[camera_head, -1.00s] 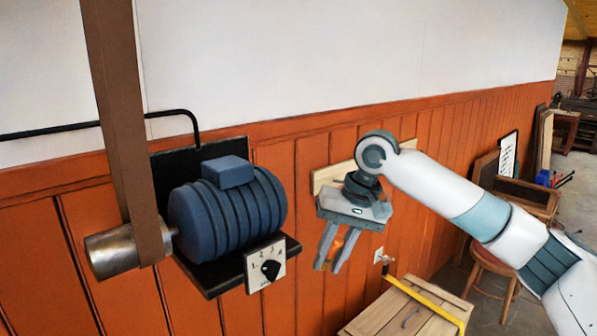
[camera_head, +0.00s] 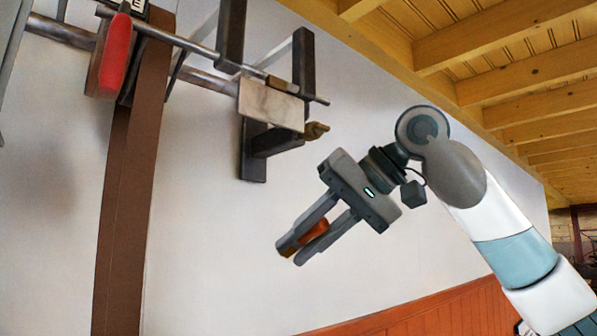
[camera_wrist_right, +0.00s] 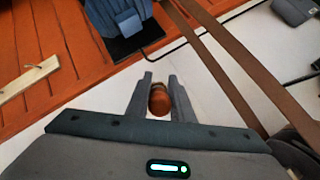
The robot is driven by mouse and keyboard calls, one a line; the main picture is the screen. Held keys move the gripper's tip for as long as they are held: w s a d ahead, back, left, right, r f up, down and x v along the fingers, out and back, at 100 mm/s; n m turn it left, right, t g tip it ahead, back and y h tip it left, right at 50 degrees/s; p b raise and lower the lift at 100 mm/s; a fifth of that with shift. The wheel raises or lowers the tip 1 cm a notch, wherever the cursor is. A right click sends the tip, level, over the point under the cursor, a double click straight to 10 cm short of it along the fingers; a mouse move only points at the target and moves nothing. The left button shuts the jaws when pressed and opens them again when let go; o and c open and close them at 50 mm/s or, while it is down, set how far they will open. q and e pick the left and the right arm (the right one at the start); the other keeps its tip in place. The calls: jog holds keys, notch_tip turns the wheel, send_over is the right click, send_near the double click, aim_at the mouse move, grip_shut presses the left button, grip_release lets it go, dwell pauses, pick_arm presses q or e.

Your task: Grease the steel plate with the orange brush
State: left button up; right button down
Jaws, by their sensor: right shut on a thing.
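My right gripper (camera_head: 293,253) is shut on the orange brush (camera_head: 314,231), and its fingers point down and left. Only part of the brush shows between the fingers. In the right wrist view the brush's rounded orange end (camera_wrist_right: 159,101) sits between the two fingers. A pale grey plate (camera_head: 268,103), which looks like the steel plate, is up on the wall bracket, above and left of my gripper. The brush is well apart from it. My left gripper is not in view.
A long shaft (camera_head: 70,35) with a red-rimmed pulley (camera_head: 115,55) runs at upper left. A brown belt (camera_head: 130,210) hangs from it. Dark brackets (camera_head: 253,150) and a brass-coloured fitting (camera_head: 315,131) surround the plate. White wall between belt and gripper is clear.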

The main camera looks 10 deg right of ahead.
jog(key=s+a+r+n+y+p, duration=0.1)
jog(key=s+r, duration=0.5)
jog(key=r, duration=0.5)
jog(key=s+a+r+n+y+p, duration=0.1)
jog(key=s+r+y, duration=0.1)
jog(key=s+r, duration=0.5)
notch_tip(320, 180, up, 4)
jog(key=shift+s+r+n+p, duration=0.1)
jog(key=shift+s+n+p, duration=0.2)
jog(key=shift+p, duration=0.05)
jog(key=shift+w+a, duration=0.1)
jog(key=shift+w+a+p, duration=0.4)
jog(key=shift+w+a, duration=0.45)
jog(key=shift+w, duration=0.35)
jog(key=shift+w+a+p, duration=0.4)
jog(key=shift+w+a, duration=0.45)
jog(key=shift+w, duration=0.3)
jog(key=shift+w+a, duration=0.3)
jog(key=shift+w, duration=0.2)
jog(key=shift+w+d, duration=0.5)
jog(key=shift+d, duration=0.25)
jog(key=shift+w+d, duration=0.45)
jog(key=shift+d, duration=0.3)
